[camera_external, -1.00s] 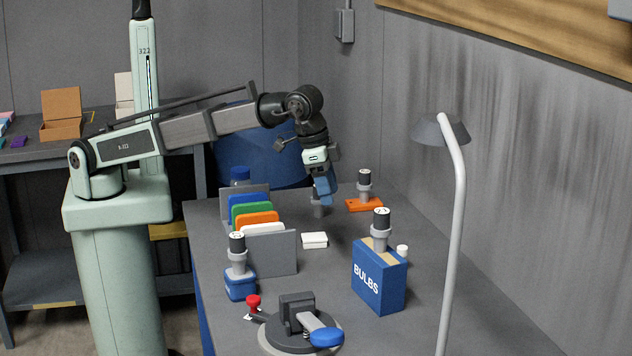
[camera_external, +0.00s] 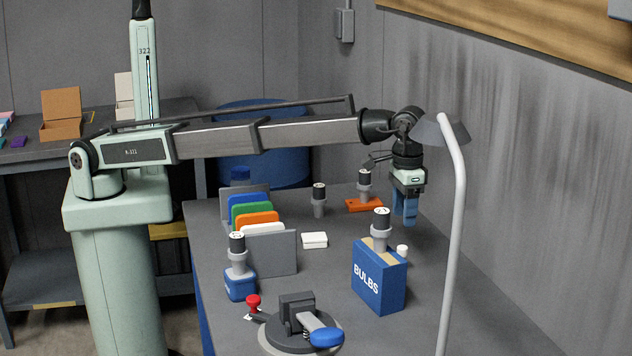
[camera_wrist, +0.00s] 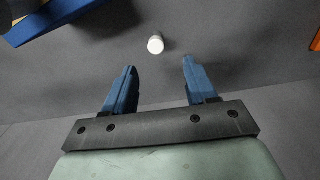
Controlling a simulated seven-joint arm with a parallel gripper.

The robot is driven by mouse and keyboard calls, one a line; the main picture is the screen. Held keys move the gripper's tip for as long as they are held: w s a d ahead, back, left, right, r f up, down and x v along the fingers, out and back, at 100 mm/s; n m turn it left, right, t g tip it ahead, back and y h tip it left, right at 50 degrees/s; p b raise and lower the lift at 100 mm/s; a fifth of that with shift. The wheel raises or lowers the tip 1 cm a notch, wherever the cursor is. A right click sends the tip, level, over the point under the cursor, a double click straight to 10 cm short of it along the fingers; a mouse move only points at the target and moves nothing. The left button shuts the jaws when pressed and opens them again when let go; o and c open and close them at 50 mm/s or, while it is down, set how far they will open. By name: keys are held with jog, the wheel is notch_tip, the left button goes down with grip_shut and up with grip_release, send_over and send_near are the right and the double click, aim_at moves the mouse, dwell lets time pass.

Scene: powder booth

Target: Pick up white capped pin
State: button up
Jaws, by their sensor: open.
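A small white cylinder, apparently the white capped pin (camera_external: 402,250), stands on the grey table just right of the blue BULBS box. In the wrist view the white pin (camera_wrist: 156,44) shows as a round white top, beyond the fingertips and roughly centred between them. My gripper (camera_external: 405,222) points down with blue fingers, above and a little behind the pin in the external view. In the wrist view my gripper (camera_wrist: 159,66) is open, with nothing between its fingers. The pin's lower part is hard to make out.
An orange base (camera_external: 364,204) with a similar holder is behind. A lamp (camera_external: 455,220) rises at right. File dividers (camera_external: 284,255) stand left.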

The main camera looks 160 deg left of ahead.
aim_at(403, 246)
notch_tip(403, 246, down, 7)
jog(key=shift+r, duration=0.2)
jog(key=shift+w+f, duration=0.15)
jog(key=shift+f, duration=1.25)
jog(key=shift+w+f, duration=0.15)
jog(key=shift+f, duration=1.25)
jog(key=shift+c, duration=0.5)
grip_shut()
